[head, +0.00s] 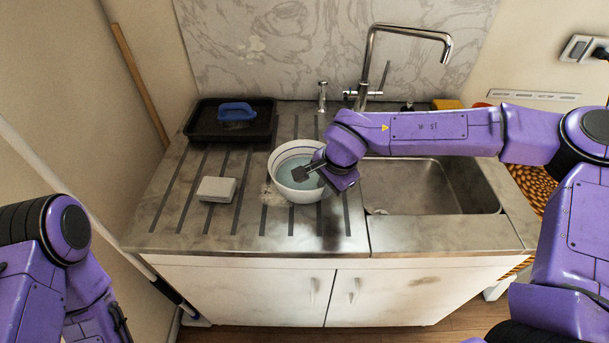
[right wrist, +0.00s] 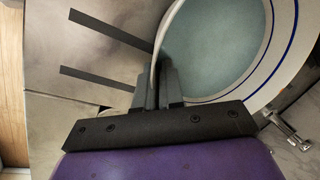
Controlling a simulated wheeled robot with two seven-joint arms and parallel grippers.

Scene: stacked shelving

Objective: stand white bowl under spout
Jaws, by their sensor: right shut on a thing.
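The white bowl (head: 283,187) is upright on the ribbed drainboard, left of the sink basin, in the head view. It has a blue line inside and a pale blue-green interior. My right gripper (head: 300,173) is shut on its rim. In the right wrist view the two fingers (right wrist: 158,88) pinch the wall of the bowl (right wrist: 215,50). The spout (head: 446,52) of the tall metal faucet is at the back, over the sink side, up and to the right of the bowl. Of my left arm only purple links show at the left edge; its gripper is out of view.
The sink basin (head: 425,205) is open and empty to the right. A whitish block (head: 217,189) lies left of the bowl. A small metal dispenser (head: 322,97) stands behind the bowl.

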